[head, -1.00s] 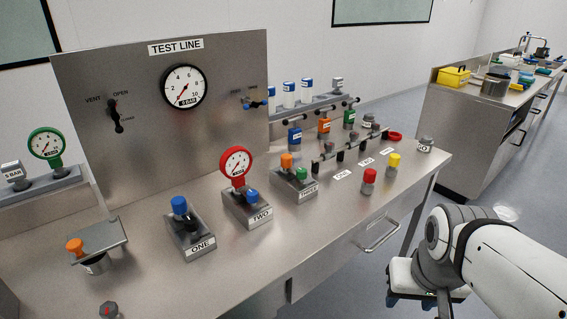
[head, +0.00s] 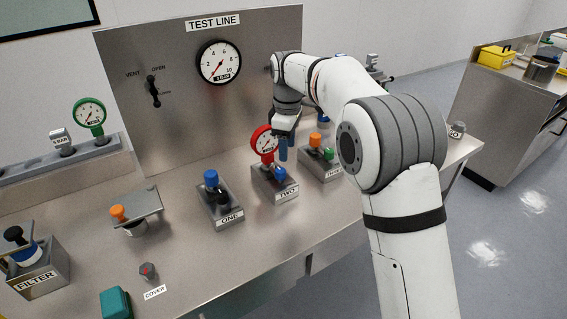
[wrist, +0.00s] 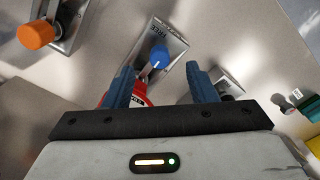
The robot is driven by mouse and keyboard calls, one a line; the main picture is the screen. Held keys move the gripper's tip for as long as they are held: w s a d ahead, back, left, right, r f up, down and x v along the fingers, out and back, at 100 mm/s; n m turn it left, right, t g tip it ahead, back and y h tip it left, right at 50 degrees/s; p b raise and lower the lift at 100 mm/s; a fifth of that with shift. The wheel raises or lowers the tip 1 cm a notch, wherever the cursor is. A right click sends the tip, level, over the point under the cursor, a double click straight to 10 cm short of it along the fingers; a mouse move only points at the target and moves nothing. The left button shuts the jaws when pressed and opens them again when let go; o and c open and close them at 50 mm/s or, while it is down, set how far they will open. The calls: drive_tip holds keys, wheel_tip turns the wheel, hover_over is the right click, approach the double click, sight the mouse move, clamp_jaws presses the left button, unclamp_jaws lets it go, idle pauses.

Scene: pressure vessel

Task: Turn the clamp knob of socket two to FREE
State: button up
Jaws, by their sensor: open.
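Socket two (head: 262,189) is a grey metal block labelled TWO on the bench, with a red gauge (head: 264,139) and a blue clamp knob (head: 279,173). In the wrist view the blue knob (wrist: 161,56) sits on its plate, with a white mark on it and lettering that looks like FREE beside it. My gripper (head: 288,150) points down above the knob, near the gauge. In the wrist view my gripper (wrist: 158,72) is open and empty, its blue fingers either side of the knob in the picture. The red gauge is partly hidden by the left finger.
Socket one (head: 219,205) stands to the left with a blue top, and socket three (head: 320,162) to the right with orange and green knobs. The upright TEST LINE panel (head: 190,110) is close behind.

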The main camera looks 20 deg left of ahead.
sight(280, 170)
drive_tip(key=shift+w+a+f+n, duration=0.1)
drive_tip(key=shift+a+f+n, duration=0.15)
drive_tip(key=shift+a, duration=0.3)
drive_tip(key=shift+a+f+n, duration=0.15)
drive_tip(key=shift+a+f, duration=0.05)
drive_tip(key=shift+a, duration=0.3)
wheel_tip(280, 170, down, 7)
drive_tip(key=shift+f, duration=0.2)
drive_tip(key=shift+c, duration=0.4)
